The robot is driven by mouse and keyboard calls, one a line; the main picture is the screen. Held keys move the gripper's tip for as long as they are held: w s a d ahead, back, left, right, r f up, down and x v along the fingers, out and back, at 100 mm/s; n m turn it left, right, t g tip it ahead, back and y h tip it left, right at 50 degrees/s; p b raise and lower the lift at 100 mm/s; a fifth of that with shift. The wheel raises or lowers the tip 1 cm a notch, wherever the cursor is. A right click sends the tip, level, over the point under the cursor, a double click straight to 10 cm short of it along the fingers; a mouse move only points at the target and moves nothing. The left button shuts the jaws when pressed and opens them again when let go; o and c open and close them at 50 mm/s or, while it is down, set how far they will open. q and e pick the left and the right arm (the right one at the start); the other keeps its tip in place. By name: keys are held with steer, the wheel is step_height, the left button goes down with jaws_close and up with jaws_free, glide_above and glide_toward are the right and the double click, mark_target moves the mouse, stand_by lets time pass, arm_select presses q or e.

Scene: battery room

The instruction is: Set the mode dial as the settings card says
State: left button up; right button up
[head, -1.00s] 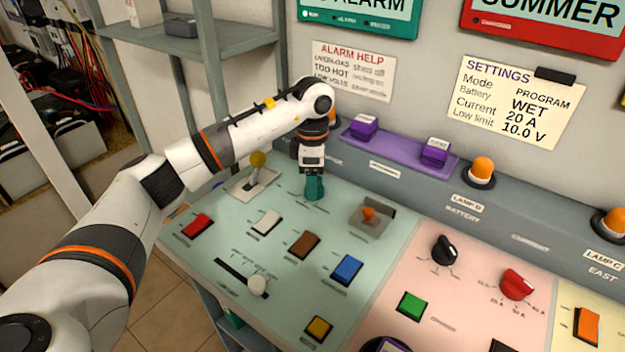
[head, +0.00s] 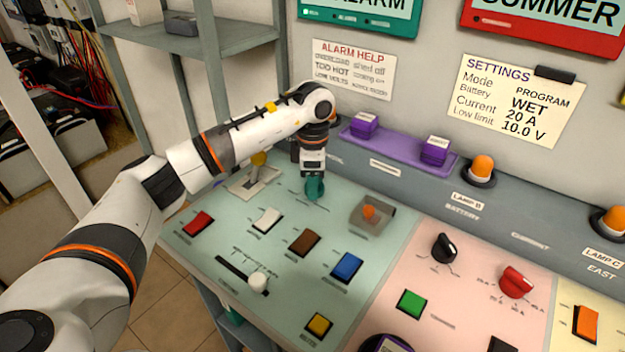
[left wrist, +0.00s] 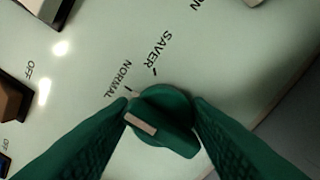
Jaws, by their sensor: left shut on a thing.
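The settings card (head: 516,103) on the wall reads Mode PROGRAM, Battery WET, Current 20 A, Low limit 10.0 V. The green mode dial (left wrist: 162,122) shows in the left wrist view, with a pale mark on its left end. The words NORMAL and SAVER, each with a tick, are printed above it. The pale mark faces left, near the NORMAL side; I see no PROGRAM label in the wrist view. My left gripper (head: 314,190) points down at the green panel, its green fingers (left wrist: 160,110) shut on the dial, one each side. My right gripper is not in view.
A purple shelf (head: 398,150) lies behind. Black (head: 444,247) and red (head: 515,282) dials stand right.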

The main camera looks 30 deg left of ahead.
arm_select(q)
steer(key=shift+r, duration=0.1)
steer(key=n, duration=0.5)
steer(key=shift+r, duration=0.1)
steer(key=shift+n+p, duration=0.4)
steer(key=shift+n, duration=1.4)
steer(key=shift+w+r, duration=0.1)
steer(key=o, duration=0.9)
steer(key=shift+f, duration=0.2)
steer(key=shift+r, duration=0.1)
